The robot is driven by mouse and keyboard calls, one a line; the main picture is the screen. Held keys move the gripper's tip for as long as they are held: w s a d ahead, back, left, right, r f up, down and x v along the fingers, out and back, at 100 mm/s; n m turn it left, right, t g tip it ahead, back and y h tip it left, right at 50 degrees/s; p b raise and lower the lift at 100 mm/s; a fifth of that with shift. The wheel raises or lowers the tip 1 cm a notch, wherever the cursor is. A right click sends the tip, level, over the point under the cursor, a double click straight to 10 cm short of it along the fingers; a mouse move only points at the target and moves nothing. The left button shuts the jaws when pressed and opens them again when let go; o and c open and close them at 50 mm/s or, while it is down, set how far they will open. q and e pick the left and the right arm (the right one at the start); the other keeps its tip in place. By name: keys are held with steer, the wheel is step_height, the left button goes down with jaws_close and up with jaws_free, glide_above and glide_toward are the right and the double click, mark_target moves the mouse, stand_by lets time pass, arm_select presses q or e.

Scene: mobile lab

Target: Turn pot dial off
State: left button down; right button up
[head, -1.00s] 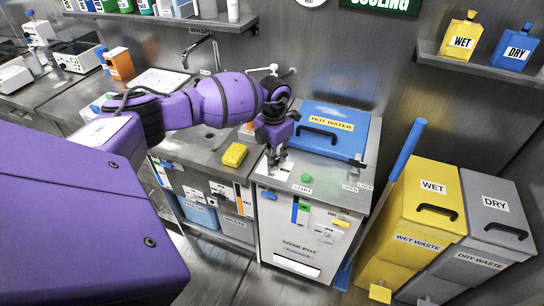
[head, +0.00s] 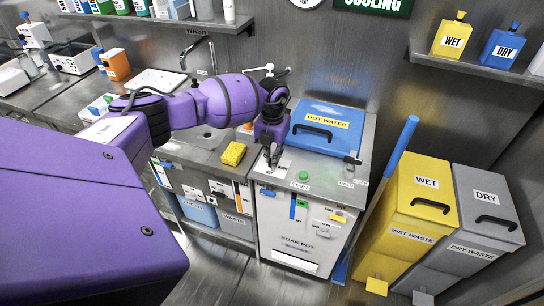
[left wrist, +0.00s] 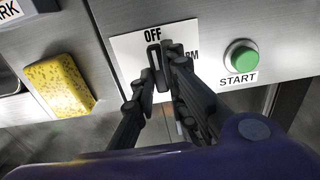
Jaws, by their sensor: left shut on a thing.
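The pot dial (left wrist: 154,58) is a small black knob on a white plate (left wrist: 130,50) on the pot's steel top. The word OFF stands just above it in the left wrist view, and a second word to the right, ending in RM, is partly covered. My left gripper (left wrist: 166,62) is shut on the dial, with its dark fingers hiding much of the knob. The dial's exact angle is hard to tell. In the head view, my left gripper (head: 272,155) points down at the front left of the pot (head: 295,235) top. My right gripper is not in view.
A green START button (left wrist: 242,58) is right of the dial. A yellow sponge (left wrist: 60,85) lies to its left. The blue hot water lid (head: 327,127) is behind, with an open/lock latch on the right. Yellow and grey waste bins (head: 418,200) stand farther right.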

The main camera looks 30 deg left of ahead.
arm_select(q)
steer(key=c, duration=1.8)
jaws_free()
steer(key=shift+c, duration=0.2)
steer(key=shift+o, duration=0.4)
steer(key=shift+r, duration=0.35)
step_height(320, 180, up, 11)
steer(key=shift+r, duration=0.2)
